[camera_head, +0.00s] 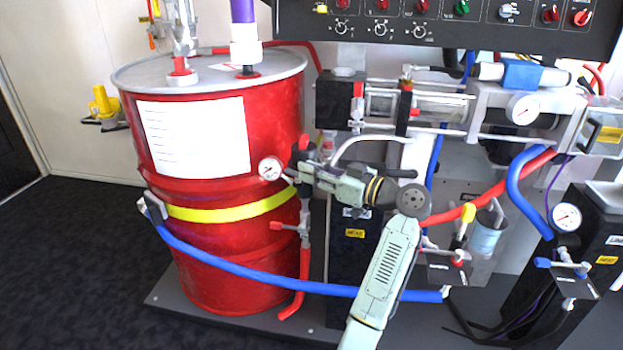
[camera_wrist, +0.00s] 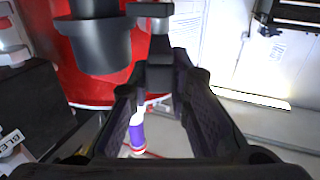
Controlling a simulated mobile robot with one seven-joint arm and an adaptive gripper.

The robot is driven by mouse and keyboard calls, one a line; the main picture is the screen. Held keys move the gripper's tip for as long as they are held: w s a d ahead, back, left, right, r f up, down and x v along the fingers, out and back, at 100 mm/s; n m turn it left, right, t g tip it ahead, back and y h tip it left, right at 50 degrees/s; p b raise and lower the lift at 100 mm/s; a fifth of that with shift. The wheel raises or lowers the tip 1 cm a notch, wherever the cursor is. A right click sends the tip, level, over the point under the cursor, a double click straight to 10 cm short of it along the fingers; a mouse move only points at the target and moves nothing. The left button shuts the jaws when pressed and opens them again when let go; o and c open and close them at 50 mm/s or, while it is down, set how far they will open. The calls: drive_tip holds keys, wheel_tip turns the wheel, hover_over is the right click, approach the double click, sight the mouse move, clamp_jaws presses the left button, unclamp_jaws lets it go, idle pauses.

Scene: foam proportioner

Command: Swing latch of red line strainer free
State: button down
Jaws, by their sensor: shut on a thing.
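In the wrist view a dark grey stepped cylindrical body (camera_wrist: 97,45), seemingly the red line strainer, stands in front of the red drum. A dark latch-like piece (camera_wrist: 158,72) beside it reaches down between the finger pads. My gripper (camera_wrist: 163,88) is shut on this piece, with a pad on either side. In the head view my gripper (camera_head: 304,172) is at the right side of the drum, by the gauge and the red fittings. My fingers and wrist hide most of the strainer and latch there, so the latch's angle is unclear.
The red drum (camera_head: 222,125) with a yellow band stands left of my gripper. A pressure gauge (camera_head: 270,169) and a red-handled valve (camera_head: 290,226) are close by. A blue hose (camera_head: 265,287) crosses low in front. Pump pipework (camera_head: 430,105) fills the right; open floor lies left.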

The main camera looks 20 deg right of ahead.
drive_tip(key=shift+w+d, duration=0.1)
idle(0.5)
drive_tip(key=c, duration=1.5)
unclamp_jaws()
drive_tip(key=v, duration=1.2)
drive_tip(key=shift+w+d, duration=0.1)
